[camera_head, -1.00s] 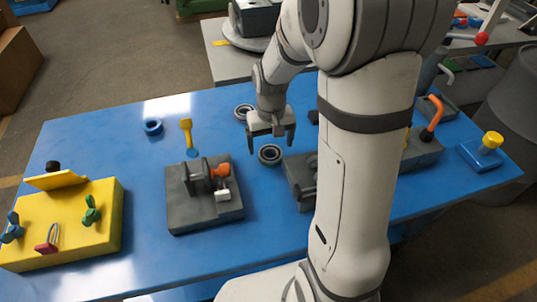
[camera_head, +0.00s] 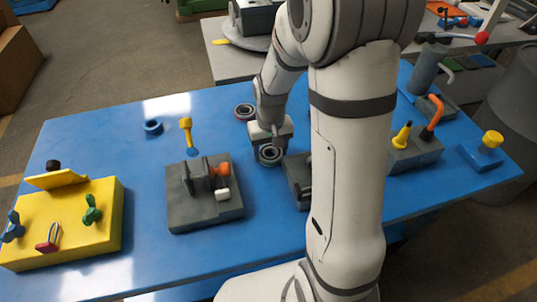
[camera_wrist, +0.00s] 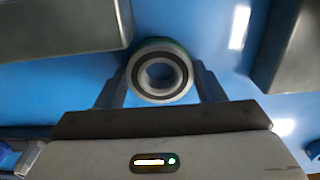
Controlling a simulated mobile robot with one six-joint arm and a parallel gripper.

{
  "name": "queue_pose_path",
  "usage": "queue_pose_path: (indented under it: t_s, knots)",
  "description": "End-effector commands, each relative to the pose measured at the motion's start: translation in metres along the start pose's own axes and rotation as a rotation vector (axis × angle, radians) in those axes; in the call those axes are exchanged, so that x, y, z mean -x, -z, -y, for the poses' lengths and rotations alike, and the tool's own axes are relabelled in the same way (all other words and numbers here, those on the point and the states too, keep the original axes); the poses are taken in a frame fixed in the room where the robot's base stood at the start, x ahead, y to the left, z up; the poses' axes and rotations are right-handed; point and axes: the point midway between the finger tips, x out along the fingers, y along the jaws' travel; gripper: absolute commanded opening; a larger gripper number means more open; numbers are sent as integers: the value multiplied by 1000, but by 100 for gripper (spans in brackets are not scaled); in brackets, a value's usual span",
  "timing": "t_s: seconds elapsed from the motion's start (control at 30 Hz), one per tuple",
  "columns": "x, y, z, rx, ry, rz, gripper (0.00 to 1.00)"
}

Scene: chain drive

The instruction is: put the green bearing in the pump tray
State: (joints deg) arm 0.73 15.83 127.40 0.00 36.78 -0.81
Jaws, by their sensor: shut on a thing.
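The green bearing (camera_head: 270,154) is a dark and silver ring on the blue table, near its middle. In the wrist view, the bearing (camera_wrist: 160,73) shows a green edge at its top and sits between my fingers. My gripper (camera_wrist: 160,88) is shut on the bearing, one finger on each side. In the head view, my gripper (camera_head: 270,152) points down at it; I cannot tell whether it is clear of the table. Coloured trays, one of them green (camera_head: 483,61), stand on the back right bench. I cannot tell which is the pump tray.
Another bearing (camera_head: 244,111) lies just behind, and a blue ring (camera_head: 153,127) lies farther left. A grey fixture block (camera_head: 205,210) stands to the left, and another block (camera_head: 297,178) is close on the right. A yellow box (camera_head: 75,232) is at far left.

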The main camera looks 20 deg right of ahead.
Motion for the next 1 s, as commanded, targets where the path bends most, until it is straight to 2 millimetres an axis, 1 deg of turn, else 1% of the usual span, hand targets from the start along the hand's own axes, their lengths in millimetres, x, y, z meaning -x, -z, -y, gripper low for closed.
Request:
queue_pose_path:
  t_s: [0.03, 0.2, 0.23, 0.27, 0.43, 0.53, 0.67, 0.8, 0.9, 1.0]
  knots:
    - [0, 0, 0, 0, 0, 0, 44]
    - [0, 0, 0, 0, 0, 0, 30]
    - [1, 0, 0, 0, 0, -1, 29]
    - [1, 0, 0, -1, 0, -1, 25]
    - [1, 0, 0, -1, 0, -2, 24]
    - [8, 1, 0, -1, 0, -5, 24]
    - [30, 2, -1, -1, 0, -8, 24]
    - [59, 2, -1, -1, 0, -8, 24]
    - [77, 1, -1, -1, 0, -7, 24]
    - [90, 1, -1, -2, 0, -4, 24]
